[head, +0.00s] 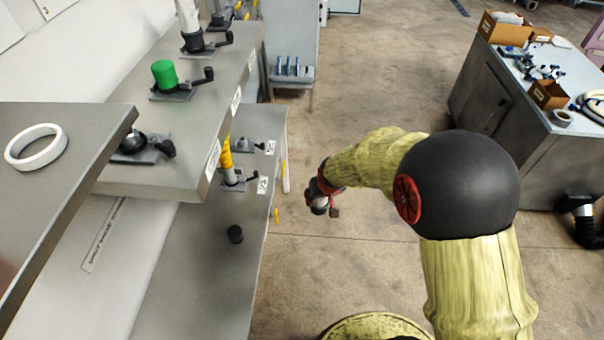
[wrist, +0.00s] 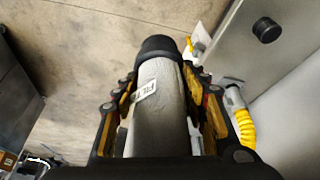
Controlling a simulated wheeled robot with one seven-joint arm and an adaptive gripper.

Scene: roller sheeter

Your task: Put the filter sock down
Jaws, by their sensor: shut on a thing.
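The filter sock (wrist: 160,112) is a pale grey cylinder with a black collar at its far end and a white label, partly readable as "FILT", on its side. My gripper (head: 322,200) is shut on it, with a finger on each side of the sock in the wrist view. In the head view my gripper hangs over open floor, right of the grey bench, and only a small pale part of the sock (head: 319,208) shows. The rest of it is hidden by my gripper.
The lower grey shelf (head: 200,275) holds a black cap (head: 235,234) and a fixture with a yellow hose (head: 226,158). The upper shelf holds a green cylinder (head: 165,75) and black-handled clamps. A white ring (head: 36,147) lies at left. A cluttered steel cabinet (head: 530,130) stands right.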

